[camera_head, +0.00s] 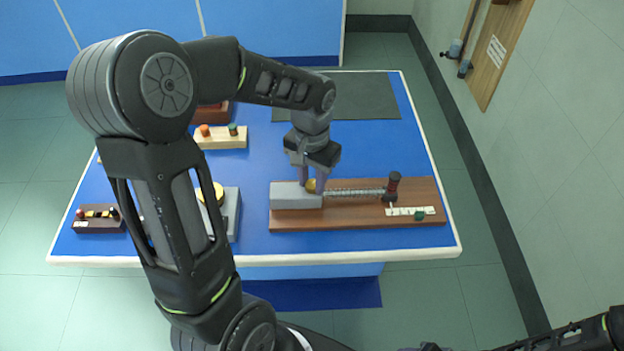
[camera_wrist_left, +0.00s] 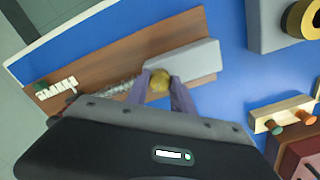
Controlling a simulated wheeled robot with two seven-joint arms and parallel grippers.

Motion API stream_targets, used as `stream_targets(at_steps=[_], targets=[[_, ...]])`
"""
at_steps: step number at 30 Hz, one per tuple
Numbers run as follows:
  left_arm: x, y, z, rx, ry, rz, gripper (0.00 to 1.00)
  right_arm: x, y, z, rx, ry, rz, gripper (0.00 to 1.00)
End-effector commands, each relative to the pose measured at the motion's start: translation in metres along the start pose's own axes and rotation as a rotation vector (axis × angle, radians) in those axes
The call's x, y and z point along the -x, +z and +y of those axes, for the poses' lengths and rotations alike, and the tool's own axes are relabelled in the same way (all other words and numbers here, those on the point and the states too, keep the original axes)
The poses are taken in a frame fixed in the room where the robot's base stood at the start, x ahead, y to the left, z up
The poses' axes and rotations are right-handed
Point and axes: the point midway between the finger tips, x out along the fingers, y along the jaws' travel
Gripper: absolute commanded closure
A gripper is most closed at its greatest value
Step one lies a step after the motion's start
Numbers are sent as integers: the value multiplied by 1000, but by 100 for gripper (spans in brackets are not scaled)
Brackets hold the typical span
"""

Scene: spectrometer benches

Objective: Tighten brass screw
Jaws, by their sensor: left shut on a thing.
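The brass screw (camera_head: 311,186) is a small gold knob at the right end of a grey block (camera_head: 296,196) on a brown wooden board (camera_head: 350,217). My left gripper (camera_head: 311,184) points down over it with its fingers on either side. In the left wrist view the brass knob (camera_wrist_left: 160,81) sits between the tips of my left gripper (camera_wrist_left: 160,84), which is shut on it. A silver threaded rod or spring (camera_head: 355,192) runs right from the knob to a dark post with a red-brown top (camera_head: 393,183). My right gripper is not clearly in view; only part of that arm shows at lower right.
A white scale strip with a green knob (camera_head: 419,215) lies on the board's right side. A grey block with a gold ring (camera_head: 232,212), a pale block with orange and green pegs (camera_head: 221,139) and a dark terminal block (camera_head: 99,219) stand left. A dark mat (camera_head: 365,97) lies behind.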

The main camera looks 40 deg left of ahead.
Motion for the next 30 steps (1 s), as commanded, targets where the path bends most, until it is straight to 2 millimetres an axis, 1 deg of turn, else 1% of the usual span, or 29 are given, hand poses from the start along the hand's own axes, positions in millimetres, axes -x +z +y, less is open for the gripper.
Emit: stream_targets(at_steps=[30], targets=[[1, -1, -1, -963, -2, 2, 100, 5, 0, -1, -1, 1, -1, 45]])
